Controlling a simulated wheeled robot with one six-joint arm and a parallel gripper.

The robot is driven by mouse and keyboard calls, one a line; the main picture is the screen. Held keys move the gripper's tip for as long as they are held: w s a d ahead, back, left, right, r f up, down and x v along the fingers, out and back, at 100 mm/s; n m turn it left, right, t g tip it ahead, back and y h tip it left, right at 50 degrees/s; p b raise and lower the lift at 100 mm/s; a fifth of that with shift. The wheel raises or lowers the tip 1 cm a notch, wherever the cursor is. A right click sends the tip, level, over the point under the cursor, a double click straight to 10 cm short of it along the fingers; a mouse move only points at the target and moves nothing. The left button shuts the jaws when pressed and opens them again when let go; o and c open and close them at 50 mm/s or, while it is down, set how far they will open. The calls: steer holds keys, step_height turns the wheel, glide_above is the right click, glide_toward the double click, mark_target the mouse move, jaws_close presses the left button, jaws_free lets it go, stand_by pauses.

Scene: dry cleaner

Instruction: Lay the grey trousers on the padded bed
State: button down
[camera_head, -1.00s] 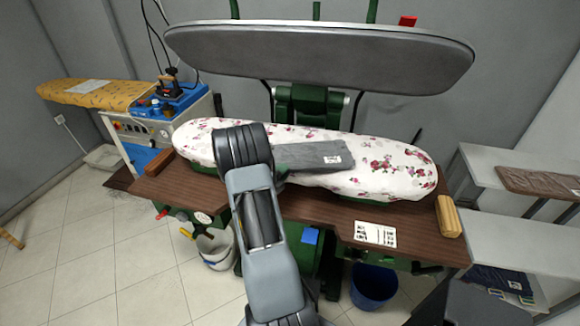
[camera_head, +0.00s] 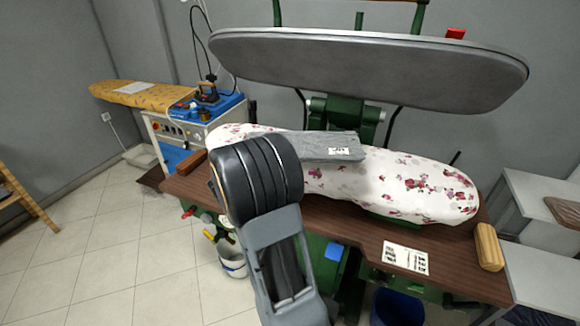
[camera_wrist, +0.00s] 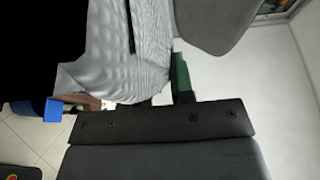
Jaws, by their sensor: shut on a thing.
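The grey trousers (camera_head: 325,147), folded into a flat strip with a white tag, show over the back left part of the padded bed (camera_head: 420,184), which has a white cover with red flowers. They overlap the bed's far edge and the green press post in the head view; I cannot tell whether they touch the bed. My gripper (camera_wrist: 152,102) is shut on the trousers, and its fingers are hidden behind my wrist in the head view.
The raised grey press head (camera_head: 370,70) hangs above and behind the bed. A wooden block (camera_head: 488,247) and a printed sheet (camera_head: 405,257) lie on the brown table (camera_head: 345,226). A yellow ironing board (camera_head: 140,94) and steam unit stand at left, shelves at right.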

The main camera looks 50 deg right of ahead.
steer(key=shift+w+a+r, duration=0.45)
steer(key=shift+w+a, duration=0.05)
steer(key=shift+a, duration=0.3)
steer(key=shift+w+a+r, duration=0.1)
steer(key=shift+r, duration=0.35)
steer(key=n+t, duration=0.1)
steer(key=w+r+t, duration=0.1)
steer(key=shift+w+a+r+n+t, duration=0.3)
steer(key=shift+n+t, duration=0.1)
steer(key=w+a+n+t, duration=0.1)
steer(key=t, duration=0.1)
steer(key=w+a+f+n+t+y, duration=0.1)
steer(key=w+a+f+n+t, duration=0.1)
steer(key=w+t, duration=0.1)
steer(key=shift+a+f+n+t, duration=0.25)
steer(key=shift+n+t, duration=0.05)
steer(key=shift+n, duration=0.1)
steer(key=w+a+f+n+t+y, duration=0.5)
steer(key=a+f+t+y, duration=0.1)
steer(key=a+f+t, duration=0.15)
steer(key=s+a+f+n+t+y, duration=0.3)
steer(key=a+f+n+y, duration=0.5)
steer(key=a+f, duration=0.9)
steer(key=f+y, duration=0.1)
steer(key=y, duration=0.2)
steer(key=shift+a+f+t, duration=0.2)
steer(key=shift+a+t, duration=0.15)
steer(key=shift+s, duration=0.1)
